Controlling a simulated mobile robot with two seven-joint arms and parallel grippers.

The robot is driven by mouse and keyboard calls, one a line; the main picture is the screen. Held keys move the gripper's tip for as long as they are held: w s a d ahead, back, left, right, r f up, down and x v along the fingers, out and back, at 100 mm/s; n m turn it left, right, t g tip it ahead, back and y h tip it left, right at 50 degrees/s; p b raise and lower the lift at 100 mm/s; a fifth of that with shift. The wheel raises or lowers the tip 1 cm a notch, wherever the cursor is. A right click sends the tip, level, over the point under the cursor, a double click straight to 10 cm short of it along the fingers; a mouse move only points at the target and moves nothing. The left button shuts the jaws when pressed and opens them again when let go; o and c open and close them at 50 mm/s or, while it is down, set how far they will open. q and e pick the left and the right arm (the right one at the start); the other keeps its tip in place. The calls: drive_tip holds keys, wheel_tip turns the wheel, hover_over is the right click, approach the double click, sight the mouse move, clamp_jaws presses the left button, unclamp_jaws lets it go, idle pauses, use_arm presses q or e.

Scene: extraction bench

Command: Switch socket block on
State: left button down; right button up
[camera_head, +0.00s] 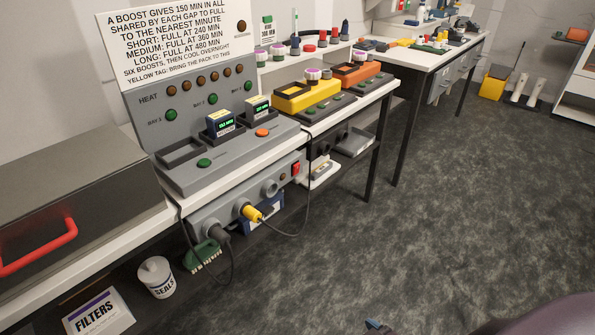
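The grey socket block (204,213) is mounted along the front of the bench, just below the worktop. Its red rocker switch (296,168) is at the right end; its position is too small to tell. A black plug (218,233) sits at the block's left part, and a yellow plug (252,213) sits right of it. An outlet (270,188) between the yellow plug and the switch has no plug in it. A small dark piece with blue (377,327) at the bottom edge may be the tip of my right gripper; its fingers cannot be made out. My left gripper is not in view.
Above the block stands a grey charger (200,178) with two lit packs. Black cables hang in front of the block. A white cup (157,277) marked SEALS and a FILTERS box (97,312) are low at left. The floor (430,220) at right is clear.

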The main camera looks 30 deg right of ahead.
clamp_jaws()
idle(1.6)
